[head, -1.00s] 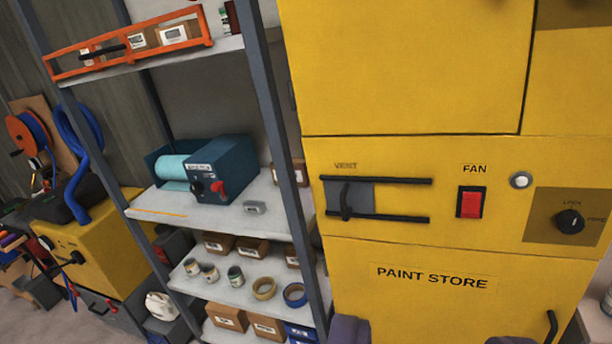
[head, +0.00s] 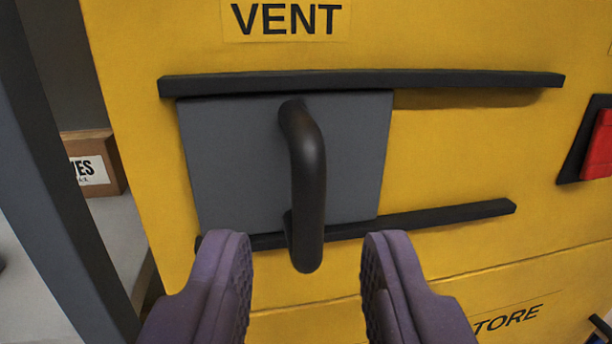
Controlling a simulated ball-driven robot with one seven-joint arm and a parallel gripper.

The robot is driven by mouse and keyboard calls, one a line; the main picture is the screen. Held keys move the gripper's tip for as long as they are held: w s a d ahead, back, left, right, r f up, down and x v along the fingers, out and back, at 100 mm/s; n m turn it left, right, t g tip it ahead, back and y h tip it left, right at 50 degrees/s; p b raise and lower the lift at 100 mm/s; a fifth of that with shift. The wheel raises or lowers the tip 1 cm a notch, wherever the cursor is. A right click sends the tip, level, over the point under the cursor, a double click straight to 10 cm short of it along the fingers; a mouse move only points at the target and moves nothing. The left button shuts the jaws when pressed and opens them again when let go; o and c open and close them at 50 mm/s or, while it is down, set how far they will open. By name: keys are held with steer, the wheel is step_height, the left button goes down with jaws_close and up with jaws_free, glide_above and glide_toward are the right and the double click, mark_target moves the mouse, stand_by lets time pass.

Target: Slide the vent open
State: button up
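The vent is a grey sliding plate (head: 235,160) on the yellow cabinet front, under a VENT label (head: 287,19). It sits at the left end between a black upper rail (head: 450,80) and a black lower rail (head: 450,217). A black upright bar handle (head: 308,185) stands out from the plate. My gripper (head: 307,255) is open, with one purple finger on each side of the handle's lower end. The fingers show a gap to the handle on both sides. Whether the fingertips reach as deep as the handle is hard to tell.
The yellow cabinet front (head: 520,140) is bare between the rails to the right of the plate. A red fan switch (head: 598,145) is at the right edge. A grey shelf post (head: 60,170) and a cardboard box (head: 95,163) are at the left.

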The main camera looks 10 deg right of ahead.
mark_target(309, 207)
steer(key=b+x, duration=0.1)
steer(key=x, duration=0.5)
steer(key=shift+d, duration=0.1)
jaws_close()
